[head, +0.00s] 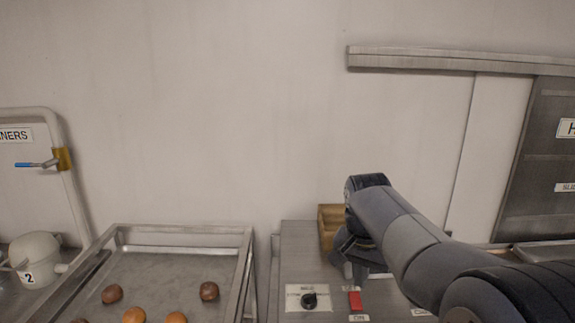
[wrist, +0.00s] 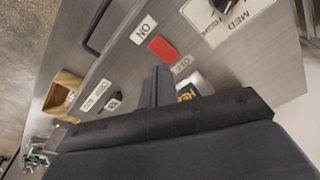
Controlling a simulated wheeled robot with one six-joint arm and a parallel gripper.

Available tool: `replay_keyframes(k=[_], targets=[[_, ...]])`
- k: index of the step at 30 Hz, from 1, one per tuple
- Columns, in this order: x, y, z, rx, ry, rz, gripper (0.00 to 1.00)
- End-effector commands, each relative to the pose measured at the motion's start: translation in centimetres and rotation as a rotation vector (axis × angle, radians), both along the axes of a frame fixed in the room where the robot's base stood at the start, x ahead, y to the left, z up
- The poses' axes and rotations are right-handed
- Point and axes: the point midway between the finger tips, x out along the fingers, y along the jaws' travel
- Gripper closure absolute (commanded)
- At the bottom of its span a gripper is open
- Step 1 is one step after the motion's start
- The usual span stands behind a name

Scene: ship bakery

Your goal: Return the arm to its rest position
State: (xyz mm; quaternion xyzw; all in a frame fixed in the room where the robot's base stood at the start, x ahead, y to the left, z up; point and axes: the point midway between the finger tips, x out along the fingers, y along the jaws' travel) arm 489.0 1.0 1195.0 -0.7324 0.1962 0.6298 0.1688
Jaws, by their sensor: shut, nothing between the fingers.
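My arm reaches in from the lower right of the head view. My gripper (head: 357,268) points down over a grey metal panel. In the wrist view my gripper (wrist: 156,84) has its fingers together, with nothing between them. A red switch (head: 355,300) with an ON label is just below the fingers in the head view. Whether the fingertips touch the panel, I cannot tell.
A black knob (head: 309,300) sits on a white plate left of the red switch. A wooden box (head: 328,222) stands behind my gripper. A metal tray (head: 180,238) with several buns lies left. A white pot (head: 36,258) marked 2 is far left. A wall rises behind.

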Motion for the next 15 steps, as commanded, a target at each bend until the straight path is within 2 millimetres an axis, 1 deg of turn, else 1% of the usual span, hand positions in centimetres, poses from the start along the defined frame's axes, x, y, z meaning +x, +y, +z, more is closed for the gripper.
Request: replay_keyframes(k=[1, 4, 5, 6, 15], targets=[[0.0, 0.0, 1.2, 0.000, 0.000, 0.000, 1.00], [0.0, 0.0, 2.3, 0.000, 0.000, 0.000, 1.00], [0.0, 0.0, 1.7, 0.000, 0.001, 0.000, 1.00], [0.0, 0.0, 0.4, 0.000, 0.001, 0.000, 1.00], [0.0, 0.0, -3.0, 0.000, 0.001, 0.000, 1.00]])
